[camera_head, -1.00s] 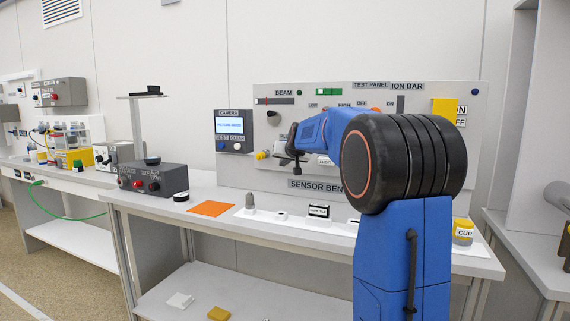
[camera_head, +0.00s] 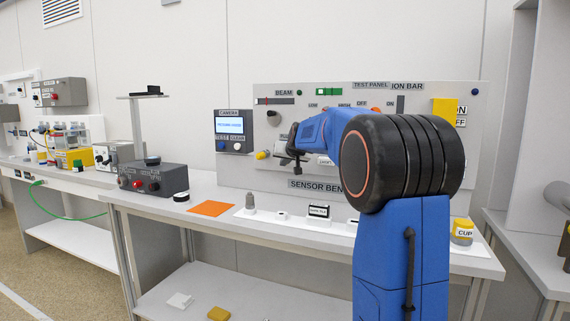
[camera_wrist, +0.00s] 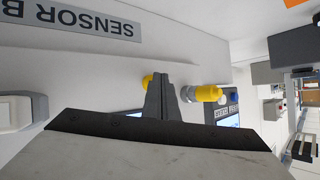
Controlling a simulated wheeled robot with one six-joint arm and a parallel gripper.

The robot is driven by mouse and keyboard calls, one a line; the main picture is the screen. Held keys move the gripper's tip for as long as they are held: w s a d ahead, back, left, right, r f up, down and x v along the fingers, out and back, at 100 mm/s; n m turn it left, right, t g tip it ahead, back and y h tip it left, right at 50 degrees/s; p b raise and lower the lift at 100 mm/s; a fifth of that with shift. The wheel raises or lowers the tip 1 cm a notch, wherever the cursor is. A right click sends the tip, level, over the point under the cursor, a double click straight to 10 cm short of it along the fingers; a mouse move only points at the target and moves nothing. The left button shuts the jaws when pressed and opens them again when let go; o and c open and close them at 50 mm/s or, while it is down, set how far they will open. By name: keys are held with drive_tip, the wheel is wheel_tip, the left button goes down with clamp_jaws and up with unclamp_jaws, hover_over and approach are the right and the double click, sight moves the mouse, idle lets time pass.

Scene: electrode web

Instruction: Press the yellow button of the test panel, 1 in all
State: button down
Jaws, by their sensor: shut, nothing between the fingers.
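The test panel (camera_head: 330,98) stands upright at the back of the sensor bench. A yellow knob-like piece (camera_head: 262,155) sticks out low on its left side; in the wrist view a yellow piece with a silvery collar (camera_wrist: 208,93) shows just right of my fingers. A second yellow piece (camera_wrist: 148,80) shows behind the fingertips, mostly hidden by them; it may be the button. My gripper (camera_wrist: 161,78) is shut and empty, close in front of the panel. In the head view my gripper (camera_head: 284,161) hides that part of the panel. I cannot tell whether it touches.
A camera box (camera_head: 234,131) with a lit screen is left of the gripper. An orange mat (camera_head: 211,209), a grey control box (camera_head: 153,179) and a yellow-lidded cup (camera_head: 462,231) are on the bench. My arm covers much of the panel's right side.

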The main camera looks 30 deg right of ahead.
drive_tip(key=shift+s+a, duration=0.45)
drive_tip(key=shift+a, duration=0.1)
drive_tip(key=shift+s+a, duration=0.8)
drive_tip(key=shift+a, duration=0.2)
drive_tip(key=shift+s+a, duration=0.75)
drive_tip(key=shift+a, duration=0.25)
drive_tip(key=s+a+f+n+g+y, duration=0.1)
drive_tip(key=s+a+f, duration=0.3)
drive_tip(key=s, duration=0.5)
drive_tip(key=s+a+f+n+g, duration=0.1)
drive_tip(key=s+a+f, duration=0.2)
drive_tip(key=s+a, duration=0.4)
drive_tip(key=s+a+f+n+g+y, duration=0.1)
drive_tip(key=s+a+f+g, duration=0.3)
drive_tip(key=s, duration=0.6)
drive_tip(key=s+a+f+n, duration=0.1)
drive_tip(key=s+f, duration=0.3)
drive_tip(key=s, duration=0.4)
drive_tip(key=s+a+f, duration=0.3)
drive_tip(key=s+f, duration=0.2)
drive_tip(key=s, duration=0.3)
drive_tip(key=s+a+f+n+g+y, duration=0.1)
drive_tip(key=s+a+f, duration=0.1)
drive_tip(key=s+f, duration=0.3)
drive_tip(key=s, duration=0.3)
drive_tip(key=shift+s+f+n, duration=0.15)
drive_tip(key=shift+s+n, duration=0.1)
drive_tip(key=shift+n, duration=0.05)
